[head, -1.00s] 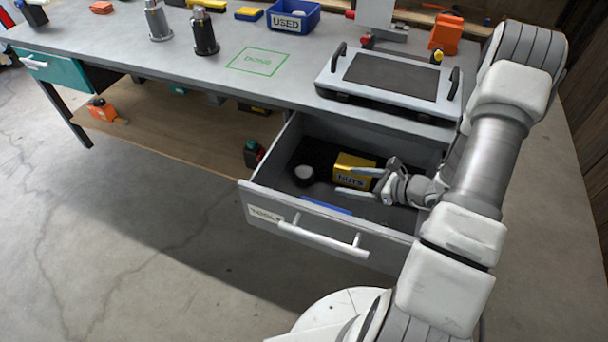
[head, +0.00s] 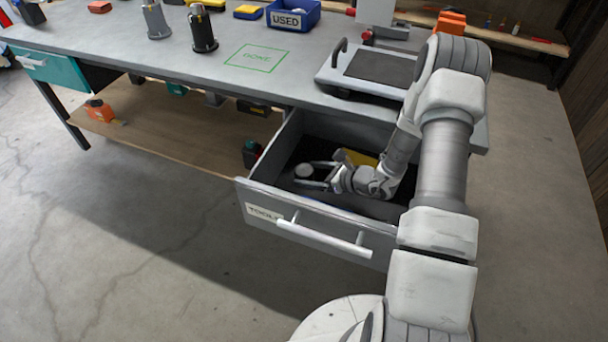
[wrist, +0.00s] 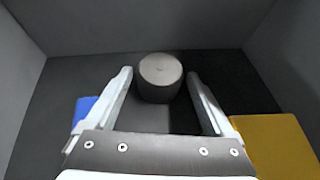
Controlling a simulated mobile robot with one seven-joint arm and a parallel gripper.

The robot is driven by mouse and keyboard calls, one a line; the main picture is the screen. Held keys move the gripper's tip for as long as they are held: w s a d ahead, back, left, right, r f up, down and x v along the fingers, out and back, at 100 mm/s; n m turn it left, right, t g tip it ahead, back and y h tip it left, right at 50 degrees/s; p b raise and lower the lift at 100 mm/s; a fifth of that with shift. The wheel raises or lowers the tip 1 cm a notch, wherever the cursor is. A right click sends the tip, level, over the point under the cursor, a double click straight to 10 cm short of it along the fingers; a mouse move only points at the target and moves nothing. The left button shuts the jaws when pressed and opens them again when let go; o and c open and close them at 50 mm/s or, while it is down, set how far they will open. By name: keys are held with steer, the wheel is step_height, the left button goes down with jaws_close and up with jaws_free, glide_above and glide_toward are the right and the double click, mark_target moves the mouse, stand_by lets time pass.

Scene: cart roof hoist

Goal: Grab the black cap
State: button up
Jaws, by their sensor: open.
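The cap (wrist: 160,78) is a short dark round cylinder standing in the open drawer; its top catches the light and looks grey. In the head view the cap (head: 303,170) shows with a pale top near the drawer's left side. My gripper (head: 309,173) is inside the drawer, open and empty, reaching left toward the cap. In the wrist view my gripper (wrist: 159,82) has one finger on each side of the cap, which lies at or just beyond the fingertips. I see gaps on both sides. The exact depth between fingertips and cap is hard to tell.
The drawer (head: 310,225) is labelled TOOLS, and its walls surround my gripper. A yellow box (wrist: 275,145) lies close to the right finger, and a blue item (wrist: 83,108) lies by the left. The workbench (head: 200,65) above has a green DONE square (head: 257,58).

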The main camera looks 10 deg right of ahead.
steer(key=shift+w+a+f, duration=0.2)
steer(key=shift+w+a, duration=0.05)
jaws_close()
stand_by(0.3)
